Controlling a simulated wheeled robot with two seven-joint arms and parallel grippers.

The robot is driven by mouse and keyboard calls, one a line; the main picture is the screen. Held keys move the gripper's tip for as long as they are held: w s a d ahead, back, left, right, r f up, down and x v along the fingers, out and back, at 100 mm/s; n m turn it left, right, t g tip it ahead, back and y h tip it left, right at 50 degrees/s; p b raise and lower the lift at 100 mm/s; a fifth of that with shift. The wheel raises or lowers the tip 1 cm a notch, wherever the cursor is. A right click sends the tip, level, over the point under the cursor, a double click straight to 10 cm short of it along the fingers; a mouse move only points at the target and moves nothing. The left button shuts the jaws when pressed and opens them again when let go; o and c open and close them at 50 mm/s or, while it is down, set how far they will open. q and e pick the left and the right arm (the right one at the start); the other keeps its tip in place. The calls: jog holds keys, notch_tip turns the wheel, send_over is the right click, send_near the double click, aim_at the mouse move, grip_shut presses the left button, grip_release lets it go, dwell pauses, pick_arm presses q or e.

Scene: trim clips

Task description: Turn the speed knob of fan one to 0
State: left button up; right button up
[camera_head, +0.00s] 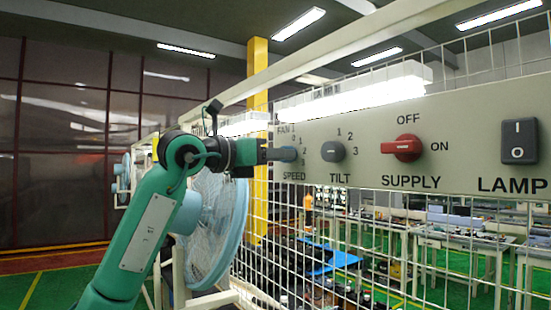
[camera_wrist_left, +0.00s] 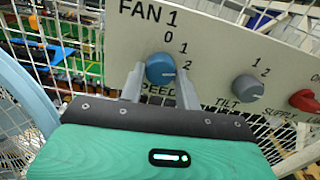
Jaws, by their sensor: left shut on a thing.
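The blue speed knob (camera_head: 288,154) is at the left end of the grey control panel, above the word SPEED and under the label FAN 1. In the left wrist view the knob (camera_wrist_left: 160,68) sits between the two fingers of my left gripper (camera_wrist_left: 160,82), which is shut on it. A pale mark on the knob points right, about toward the 2. The 0 shows above the knob. In the head view my left gripper (camera_head: 274,154) reaches the knob from the left and hides part of its dial. My right gripper is not in view.
To the right on the panel are a grey tilt knob (camera_head: 333,151), a red supply switch (camera_head: 402,148) and a lamp rocker (camera_head: 520,141). A white wire mesh (camera_head: 300,235) stands below and behind. A blue fan (camera_head: 222,225) is beside my left arm.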

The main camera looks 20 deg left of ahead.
pick_arm(q)
jog(key=shift+s+r+n+b, duration=0.1)
jog(key=shift+n+b, duration=2.4)
jog(key=shift+n, duration=1.25)
jog(key=shift+r+n+b, duration=0.1)
jog(key=shift+n+b, duration=2.4)
jog(key=shift+n, duration=1.25)
jog(key=o, duration=1)
jog(key=b+v, duration=0.4)
jog(key=v, duration=0.9)
jog(key=shift+s+a+b, duration=0.2)
jog(key=shift+a+b, duration=0.05)
jog(key=shift+b, duration=0.15)
